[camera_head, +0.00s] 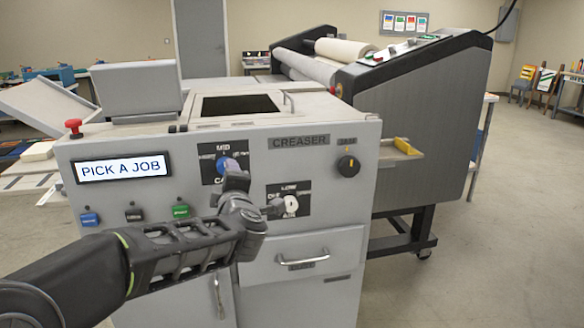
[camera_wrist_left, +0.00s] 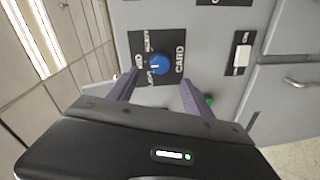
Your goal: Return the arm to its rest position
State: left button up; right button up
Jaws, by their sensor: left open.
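My left gripper (camera_head: 253,195) is in front of the grey creaser's panel (camera_head: 300,171). Its two fingers are open and nothing is held between them. In the left wrist view the open fingers (camera_wrist_left: 158,82) straddle the lower side of a blue knob (camera_wrist_left: 160,64) on a black plate marked CARD. The knob (camera_head: 228,164) shows just above one finger in the head view, partly hidden. I cannot tell how far the fingertips are from the panel. A white switch (camera_head: 291,204) is close to the other finger. My right gripper is not in view.
The creaser carries a display (camera_head: 123,167) reading PICK A JOB, a red stop button (camera_head: 74,127), a black dial (camera_head: 348,164) and a drawer handle (camera_head: 302,259). A dark laminator (camera_head: 430,120) stands behind right. Open floor (camera_head: 480,260) lies to the right.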

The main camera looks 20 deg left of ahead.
pick_arm(q)
jog(key=shift+w+d, duration=0.1)
jog(key=w+d+f+m+h+p, duration=0.1)
jog(key=w+d+f+m+h, duration=0.1)
jog(key=d+f+m+h, duration=0.5)
jog(key=w+d+f+m+h+p, duration=0.15)
jog(key=d+f+m, duration=0.5)
jog(key=f, duration=0.65)
jog(key=s+d+f+m+g+h, duration=0.25)
jog(key=s+d+f, duration=0.25)
jog(key=d+f, duration=0.5)
jog(key=s+d+f+m+g+h+p, duration=0.1)
jog(key=s+d+f+g, duration=0.2)
jog(key=s+f, duration=0.4)
jog(key=s+d+f+m+g+h+p, duration=0.1)
jog(key=s+d+f, duration=0.4)
jog(key=s, duration=0.7)
jog(key=s+d+f+m+g+h+p, duration=0.2)
jog(key=s+d+f+m+g, duration=0.1)
jog(key=s+f+g, duration=0.3)
jog(key=s+d+f, duration=0.1)
jog(key=s+f, duration=0.1)
jog(key=s, duration=0.2)
jog(key=shift+d+f, duration=0.35)
jog(key=shift+d, duration=0.05)
jog(key=shift+c, duration=0.2)
